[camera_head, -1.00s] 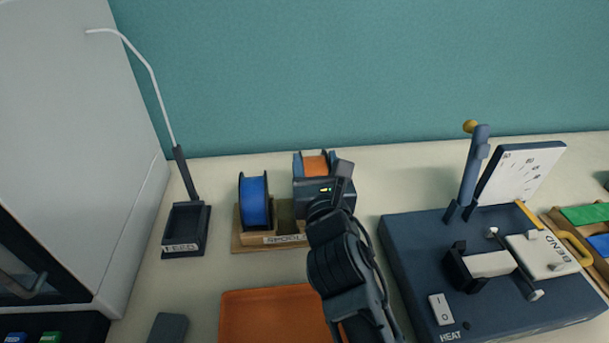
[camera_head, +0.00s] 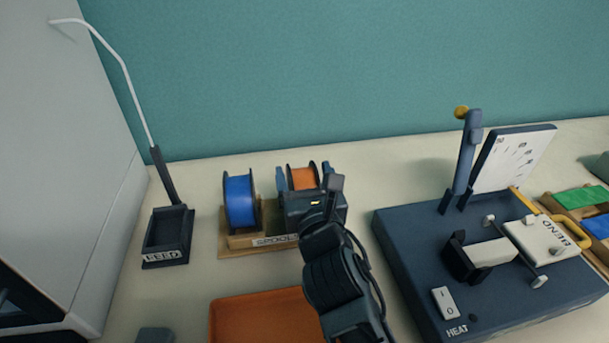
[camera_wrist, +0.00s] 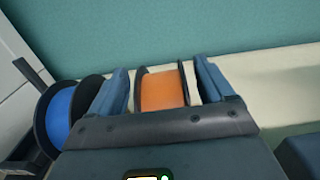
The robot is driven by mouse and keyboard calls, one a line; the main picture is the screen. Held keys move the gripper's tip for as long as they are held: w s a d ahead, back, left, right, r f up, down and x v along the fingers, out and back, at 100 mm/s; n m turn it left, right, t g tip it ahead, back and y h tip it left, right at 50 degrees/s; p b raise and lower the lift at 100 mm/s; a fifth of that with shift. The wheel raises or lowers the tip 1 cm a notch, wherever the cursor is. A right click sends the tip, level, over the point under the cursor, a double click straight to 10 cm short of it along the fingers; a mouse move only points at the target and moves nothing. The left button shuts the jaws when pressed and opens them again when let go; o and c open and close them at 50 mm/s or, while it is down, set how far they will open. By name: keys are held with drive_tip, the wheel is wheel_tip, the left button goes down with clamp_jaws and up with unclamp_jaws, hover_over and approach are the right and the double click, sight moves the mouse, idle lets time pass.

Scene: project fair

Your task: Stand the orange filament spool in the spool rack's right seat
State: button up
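The orange filament spool (camera_head: 303,178), with black flanges, stands upright at the right side of the wooden spool rack (camera_head: 237,242). It also shows in the wrist view (camera_wrist: 162,91). My gripper (camera_head: 303,170) is open around it, one blue-grey finger on each side, with a gap showing between fingers and flanges. In the wrist view my gripper (camera_wrist: 161,68) also shows a gap at the right flange. My gripper body hides the spool's lower part and the right seat, so I cannot see its contact there. A blue spool (camera_head: 239,201) stands in the rack's left seat.
An orange tray (camera_head: 260,318) lies in front of the rack. The dark bending machine (camera_head: 400,235) with a raised lever stands to the right. A feed holder (camera_head: 166,238) with a thin bent arm stands left, beside a grey cabinet. The teal wall is close behind.

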drive_tip(key=shift+o, duration=0.2)
drive_tip(key=shift+r, duration=0.25)
drive_tip(key=v, duration=1.2)
